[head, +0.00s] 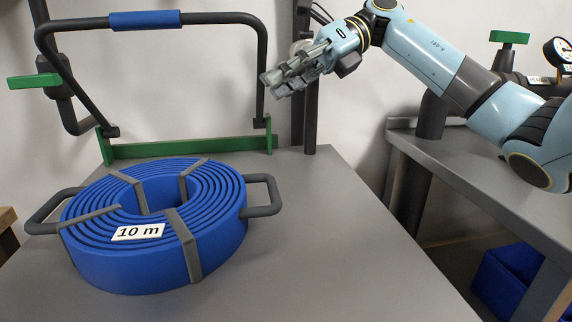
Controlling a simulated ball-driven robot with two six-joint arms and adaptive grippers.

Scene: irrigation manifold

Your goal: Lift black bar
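The black bar (213,19) is a bent dark tube with a blue sleeve (145,20) around its top. It stands raised, its two legs reaching down to a green bracket (190,146) at the back of the grey table. My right gripper (272,84) comes in from the upper right, its fingers pointing left and down beside the bar's right leg. In the picture the fingertips overlap or nearly meet that leg; I cannot tell whether they touch it. Nothing is clearly held, and the finger gap is hard to make out. My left gripper is out of view.
A coiled blue hose (215,235) labelled "10 m", with grey straps and dark side handles, sits on the grey table (340,260). A green-handled valve (35,81) is at the left. A gauge (560,52) and blue bin (505,275) are at the right. The table's right side is clear.

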